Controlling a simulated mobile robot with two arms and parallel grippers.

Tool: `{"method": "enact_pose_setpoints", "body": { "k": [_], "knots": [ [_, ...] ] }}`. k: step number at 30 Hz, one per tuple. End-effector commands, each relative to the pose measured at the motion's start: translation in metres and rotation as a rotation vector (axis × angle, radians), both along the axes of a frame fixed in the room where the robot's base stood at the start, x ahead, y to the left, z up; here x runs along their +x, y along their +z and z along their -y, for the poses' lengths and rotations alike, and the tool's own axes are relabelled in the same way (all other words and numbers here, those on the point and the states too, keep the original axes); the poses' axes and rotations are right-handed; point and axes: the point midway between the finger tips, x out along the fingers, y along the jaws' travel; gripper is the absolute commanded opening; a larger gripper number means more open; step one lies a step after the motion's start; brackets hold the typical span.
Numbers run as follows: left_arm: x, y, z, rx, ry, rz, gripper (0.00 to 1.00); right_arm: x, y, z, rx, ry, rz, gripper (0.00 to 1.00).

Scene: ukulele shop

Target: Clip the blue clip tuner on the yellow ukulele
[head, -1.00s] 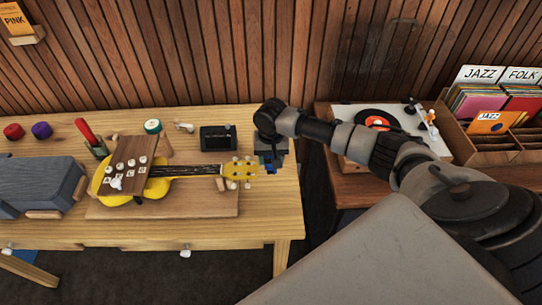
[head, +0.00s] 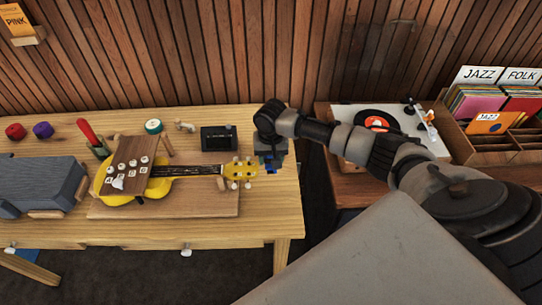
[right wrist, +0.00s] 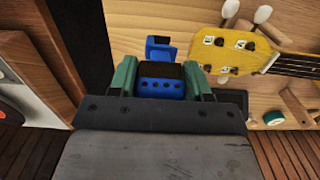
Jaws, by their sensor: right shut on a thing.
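The yellow ukulele (head: 180,182) lies on a wooden board on the workbench, its headstock (head: 239,172) pointing right. The headstock also shows at the upper right in the right wrist view (right wrist: 232,50), with white tuning pegs. My right gripper (head: 271,160) is at the bench's right end, to the right of the headstock and apart from it. In the right wrist view its green fingers (right wrist: 162,82) are shut on the blue clip tuner (right wrist: 162,86), whose blue jaw part sticks out beyond the fingertips. My left gripper is not in view.
A wooden block with knobs (head: 131,160) covers part of the ukulele's body. A black box (head: 219,138) stands behind the neck. A grey case (head: 45,183) lies at left. A turntable (head: 385,128) and record crate (head: 500,140) stand at right.

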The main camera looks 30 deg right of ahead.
Motion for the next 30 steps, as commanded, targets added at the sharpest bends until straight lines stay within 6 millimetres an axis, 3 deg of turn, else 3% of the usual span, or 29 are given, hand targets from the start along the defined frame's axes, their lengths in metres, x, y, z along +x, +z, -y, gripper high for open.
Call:
{"method": "enact_pose_setpoints", "body": {
  "k": [30],
  "knots": [
    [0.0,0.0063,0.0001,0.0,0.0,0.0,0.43,0.0054,-0.0001,-0.0091,0.0,0.0,0.0,0.26]
  ]
}}
